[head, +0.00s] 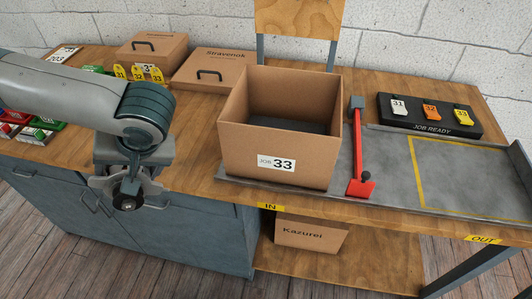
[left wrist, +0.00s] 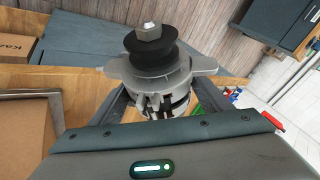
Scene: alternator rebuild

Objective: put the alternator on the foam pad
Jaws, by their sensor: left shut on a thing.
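The alternator (head: 127,201) is grey with a dark pulley and hangs in my left gripper (head: 132,178) in front of the bench edge. In the left wrist view the alternator (left wrist: 158,70) shows its black pulley and hex nut, with the fingers of my left gripper (left wrist: 160,105) shut on its body from both sides. The dark foam pad (head: 288,123) lies on the floor of the open cardboard box (head: 235,151) marked JOB 33, to the right of the gripper. The front wall hides part of the pad. My right gripper is not in view.
A red lever bar (head: 357,150) stands right of the box, beside a yellow-outlined tray area (head: 470,180). A JOB READY rack (head: 428,128) holds tags. Closed cartons (head: 212,72) stand behind. Yellow number tags (head: 138,74) stand at left.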

